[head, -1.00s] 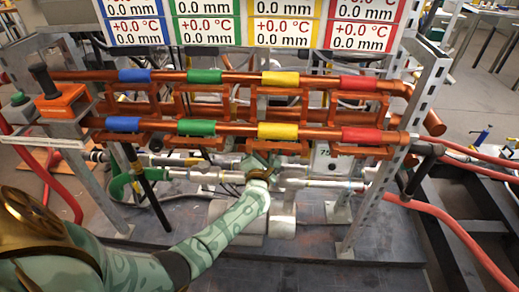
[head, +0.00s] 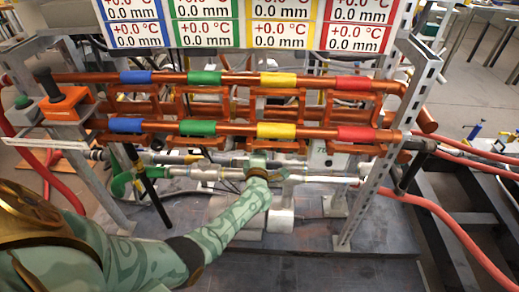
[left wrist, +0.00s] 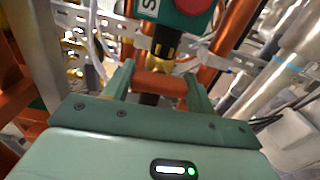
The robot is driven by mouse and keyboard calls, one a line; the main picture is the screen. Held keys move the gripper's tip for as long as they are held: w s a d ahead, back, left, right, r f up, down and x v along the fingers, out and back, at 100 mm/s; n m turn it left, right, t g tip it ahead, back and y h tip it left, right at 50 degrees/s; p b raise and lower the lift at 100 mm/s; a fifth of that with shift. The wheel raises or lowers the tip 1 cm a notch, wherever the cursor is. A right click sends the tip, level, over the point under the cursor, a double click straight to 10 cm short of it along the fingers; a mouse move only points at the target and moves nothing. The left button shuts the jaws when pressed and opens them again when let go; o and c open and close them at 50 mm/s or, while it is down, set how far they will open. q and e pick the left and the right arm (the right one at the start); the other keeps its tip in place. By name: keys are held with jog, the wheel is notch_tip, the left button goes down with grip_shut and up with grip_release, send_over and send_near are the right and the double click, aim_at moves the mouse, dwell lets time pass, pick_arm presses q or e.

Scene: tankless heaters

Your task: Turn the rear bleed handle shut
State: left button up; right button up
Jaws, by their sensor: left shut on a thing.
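My left arm reaches in from the lower left in the head view. Its gripper (head: 258,168) is under the copper pipes, among the grey pipes, and its fingers are hard to make out there. In the left wrist view, my left gripper (left wrist: 158,85) has a finger on each side of a short orange handle (left wrist: 160,82) and is shut on it. A brass fitting (left wrist: 160,58) and a green and red part (left wrist: 180,15) lie beyond the handle. I cannot tell from the head view whether this is the rear bleed handle. My right gripper is not in view.
Copper pipes (head: 225,130) with blue, green, yellow and red bands cross above my left gripper. Display panels (head: 205,22) hang over them. A grey metal upright (head: 375,195) stands to the right. Red hoses (head: 445,225) run on the right. The dark base (head: 310,240) in front is clear.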

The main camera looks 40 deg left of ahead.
pick_arm(q)
jog(key=shift+f, duration=0.15)
dwell(0.3)
jog(key=o, duration=0.7)
jog(key=p+v, duration=0.5)
jog(key=v, duration=1.1)
jog(key=shift+s, duration=0.2)
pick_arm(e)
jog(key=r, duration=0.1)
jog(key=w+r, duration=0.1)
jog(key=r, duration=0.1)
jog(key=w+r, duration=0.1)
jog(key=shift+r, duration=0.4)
pick_arm(q)
jog(key=shift+d, duration=0.1)
